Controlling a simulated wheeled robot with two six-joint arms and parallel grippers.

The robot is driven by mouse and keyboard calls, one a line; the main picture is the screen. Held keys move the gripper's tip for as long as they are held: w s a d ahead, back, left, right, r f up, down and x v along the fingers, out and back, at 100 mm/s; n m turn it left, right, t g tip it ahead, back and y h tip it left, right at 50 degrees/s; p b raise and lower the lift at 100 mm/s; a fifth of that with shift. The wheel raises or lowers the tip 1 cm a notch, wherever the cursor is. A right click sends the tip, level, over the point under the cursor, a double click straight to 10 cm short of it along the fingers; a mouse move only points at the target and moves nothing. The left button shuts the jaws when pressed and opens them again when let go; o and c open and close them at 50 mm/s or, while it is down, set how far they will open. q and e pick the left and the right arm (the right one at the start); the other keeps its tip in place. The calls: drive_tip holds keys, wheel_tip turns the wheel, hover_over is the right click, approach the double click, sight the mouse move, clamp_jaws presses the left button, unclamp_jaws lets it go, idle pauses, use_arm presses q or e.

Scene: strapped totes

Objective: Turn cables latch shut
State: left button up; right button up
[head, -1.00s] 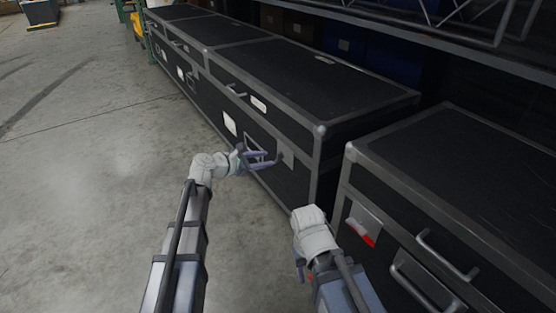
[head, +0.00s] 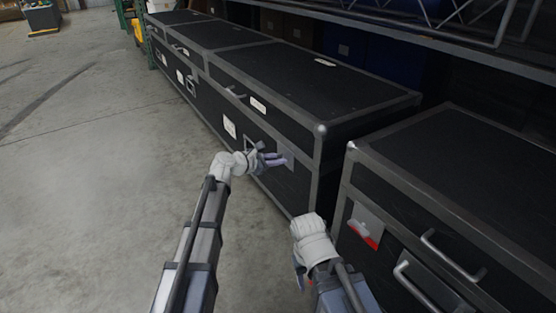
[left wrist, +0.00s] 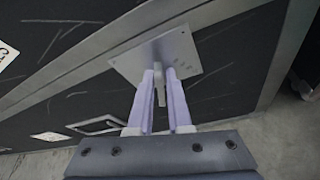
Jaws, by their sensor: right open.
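A grey metal latch plate (head: 287,152) sits on the front of the near black case (head: 275,185). In the left wrist view the plate (left wrist: 185,55) carries a thin upright grey lever (left wrist: 160,82). My left gripper (head: 279,160) is at this plate. Its purple fingers (left wrist: 160,100) are close in on both sides of the lever and appear shut on it. My right gripper (head: 301,274) hangs low in front of the gap between the cases, open, mostly hidden by its wrist. No label naming the cables is readable.
A second black case (head: 455,180) stands at the right, with a latch plate with a red part (head: 364,233) and metal handles (head: 450,256). More cases run back along the row. A shelf rack (head: 420,40) is behind. The concrete floor (head: 90,190) at left is clear.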

use_arm(q)
clamp_jaws()
drive_tip(key=shift+s+f+m+t+b, duration=0.1)
drive_tip(key=shift+m+t+b, duration=0.2)
drive_tip(key=shift+m, duration=0.1)
drive_tip(key=shift+m+t+y, duration=0.3)
drive_tip(key=shift+m, duration=0.3)
drive_tip(key=shift+o, duration=2.2)
unclamp_jaws()
